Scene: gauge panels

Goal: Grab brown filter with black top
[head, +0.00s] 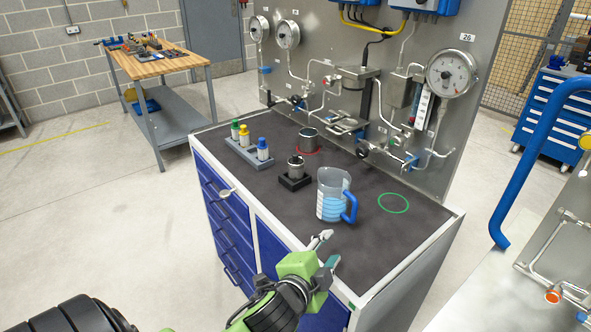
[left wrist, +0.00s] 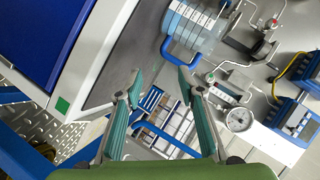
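No plainly brown filter stands out. A grey-brown cylinder with a dark top (head: 308,142) stands in a red ring on the dark bench top. A smaller metallic cylinder with a dark top (head: 296,168) sits in a black square holder (head: 294,182). Which one is the filter, I cannot tell. My left gripper (head: 326,249) is open and empty near the bench's front edge, on the near side of the jug and apart from both cylinders. Its two spread fingers (left wrist: 160,80) show in the left wrist view. My right gripper is not in view.
A clear jug (head: 332,196) with blue liquid and a blue handle stands between my left gripper and the cylinders. A grey rack (head: 241,152) holds several capped bottles. An empty green ring (head: 393,203) lies at right. A gauge panel (head: 330,50) stands behind.

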